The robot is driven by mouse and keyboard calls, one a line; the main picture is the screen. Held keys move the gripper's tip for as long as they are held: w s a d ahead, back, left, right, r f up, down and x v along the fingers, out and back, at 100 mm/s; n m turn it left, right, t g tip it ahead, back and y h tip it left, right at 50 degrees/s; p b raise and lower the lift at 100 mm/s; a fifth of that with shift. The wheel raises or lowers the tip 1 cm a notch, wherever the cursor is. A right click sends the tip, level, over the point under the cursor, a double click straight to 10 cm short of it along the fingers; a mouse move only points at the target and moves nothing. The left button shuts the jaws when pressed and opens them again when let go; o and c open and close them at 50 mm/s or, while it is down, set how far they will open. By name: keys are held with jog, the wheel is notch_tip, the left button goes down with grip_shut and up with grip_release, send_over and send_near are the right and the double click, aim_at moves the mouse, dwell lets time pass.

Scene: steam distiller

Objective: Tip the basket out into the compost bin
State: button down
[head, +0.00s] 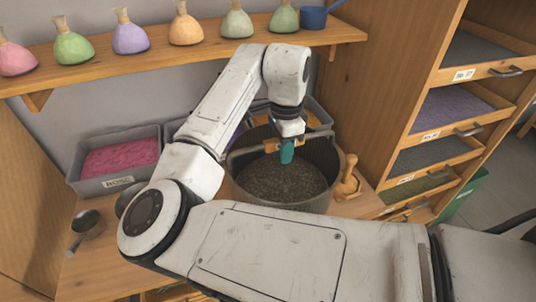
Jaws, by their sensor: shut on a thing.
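The basket (322,160) is a wide, dark grey round vessel with a raised handle, and it is upright in the head view. Dark brown, crumbly matter (275,183) covers its inside. My gripper (287,153), with teal fingers, is at the handle above the basket's mouth and is shut on it. My arm hides part of the basket's left and front, so I cannot tell whether it rests on the bench. A green bin (468,194), probably the compost bin, stands on the floor at the right, partly hidden behind the drawer cabinet.
A grey tub of pink petals (118,160) and a metal scoop (86,226) are at the left of the bench (100,270). A wooden tool (348,180) stands just right of the basket. A drawer cabinet (415,90) rises at the right. Several flasks line the shelf (160,55) above.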

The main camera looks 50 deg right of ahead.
jog(key=s+r, duration=0.3)
jog(key=s, duration=0.3)
jog(key=shift+s+d+b, duration=0.2)
jog(key=shift+d+b, duration=0.1)
jog(key=shift+b, duration=0.15)
